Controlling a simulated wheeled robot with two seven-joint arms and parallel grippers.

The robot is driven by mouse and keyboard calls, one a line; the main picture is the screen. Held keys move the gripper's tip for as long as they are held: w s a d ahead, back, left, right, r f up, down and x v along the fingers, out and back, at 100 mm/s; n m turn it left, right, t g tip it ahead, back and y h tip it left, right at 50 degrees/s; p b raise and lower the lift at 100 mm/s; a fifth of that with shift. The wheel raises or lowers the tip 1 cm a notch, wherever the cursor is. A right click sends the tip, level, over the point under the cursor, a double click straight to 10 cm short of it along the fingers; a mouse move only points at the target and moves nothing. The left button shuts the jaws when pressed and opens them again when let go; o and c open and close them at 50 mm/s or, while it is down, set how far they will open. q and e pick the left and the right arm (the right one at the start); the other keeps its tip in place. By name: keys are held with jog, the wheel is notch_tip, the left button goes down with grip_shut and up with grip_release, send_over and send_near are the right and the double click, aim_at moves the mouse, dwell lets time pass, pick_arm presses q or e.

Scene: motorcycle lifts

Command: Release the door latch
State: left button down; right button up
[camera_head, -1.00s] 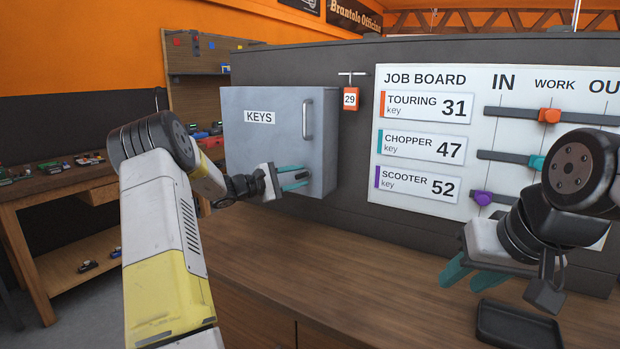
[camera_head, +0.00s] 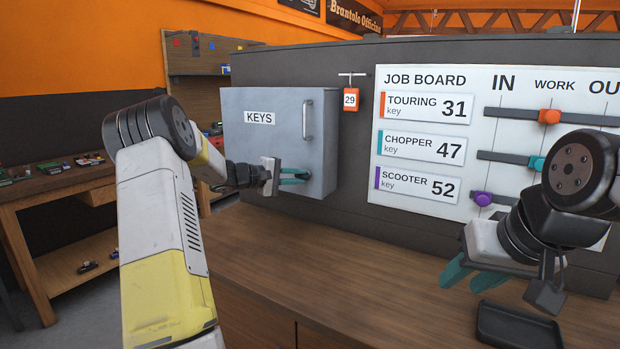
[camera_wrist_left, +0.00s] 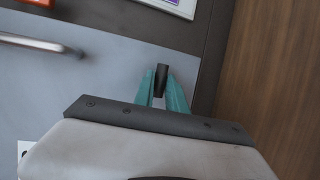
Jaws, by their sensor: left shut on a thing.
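The grey key cabinet (camera_head: 262,130), labelled KEYS, has its door closed, with a vertical metal handle (camera_head: 308,120) near the door's right edge. The handle also shows in the left wrist view (camera_wrist_left: 40,43). The dark door latch (camera_wrist_left: 161,78) sits between the teal fingers of my left gripper (camera_wrist_left: 162,92) in the left wrist view. That gripper (camera_head: 303,176) is at the door's lower right in the head view, shut on the latch, which its fingers mostly hide there. My right gripper (camera_head: 472,276) hangs over the counter with its teal fingers apart and nothing seen between them.
A job board (camera_head: 425,135) with sliders stands right of the cabinet. A red tag numbered 29 (camera_head: 350,99) hangs beside it. A black tray (camera_head: 517,325) lies on the wooden counter (camera_head: 350,270), whose middle is clear.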

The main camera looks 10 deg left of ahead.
pick_arm(q)
jog(key=c, duration=1.4)
grip_release()
jog(key=shift+o, duration=0.2)
jog(key=v, duration=0.7)
jog(key=shift+s+a, duration=0.2)
jog(key=shift+s, duration=0.1)
jog(key=shift+r, duration=0.1)
